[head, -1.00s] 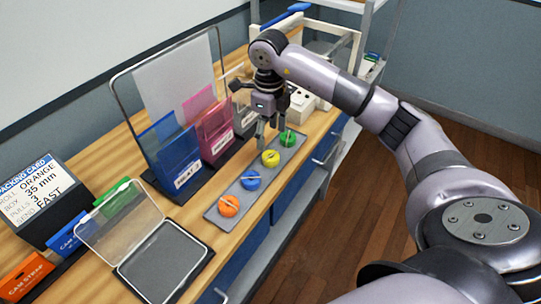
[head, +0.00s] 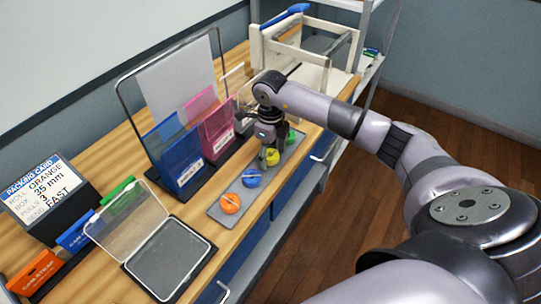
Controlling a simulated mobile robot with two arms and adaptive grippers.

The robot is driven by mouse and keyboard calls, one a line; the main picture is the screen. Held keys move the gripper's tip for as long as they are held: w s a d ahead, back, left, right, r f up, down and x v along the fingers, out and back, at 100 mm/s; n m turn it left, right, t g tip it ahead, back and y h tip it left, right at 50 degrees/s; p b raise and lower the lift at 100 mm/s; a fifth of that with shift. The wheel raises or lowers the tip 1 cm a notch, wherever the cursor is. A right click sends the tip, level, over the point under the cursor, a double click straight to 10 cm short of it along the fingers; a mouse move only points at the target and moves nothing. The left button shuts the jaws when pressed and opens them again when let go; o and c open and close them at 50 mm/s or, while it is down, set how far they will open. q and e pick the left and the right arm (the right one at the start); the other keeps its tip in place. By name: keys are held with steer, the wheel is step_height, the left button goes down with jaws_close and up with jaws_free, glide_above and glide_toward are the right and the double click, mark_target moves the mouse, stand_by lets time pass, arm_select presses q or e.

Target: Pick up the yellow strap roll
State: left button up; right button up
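The yellow strap roll (head: 271,157) sits on the grey tray (head: 226,205), in a row with an orange roll (head: 230,203), a blue roll (head: 252,178) and a green roll (head: 291,137). My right gripper (head: 268,154) points down right at the yellow roll, with its fingers in front of or beside it. The fingers cover part of the roll, and I cannot tell whether they touch or grip it. My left gripper is not in view.
Blue (head: 178,156) and pink (head: 215,128) holders stand behind the tray. An open clear-lidded box (head: 168,262) and a packing card (head: 45,195) reading orange are at left. A white frame (head: 300,62) stands behind my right arm.

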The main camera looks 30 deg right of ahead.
steer(key=c, duration=1.1)
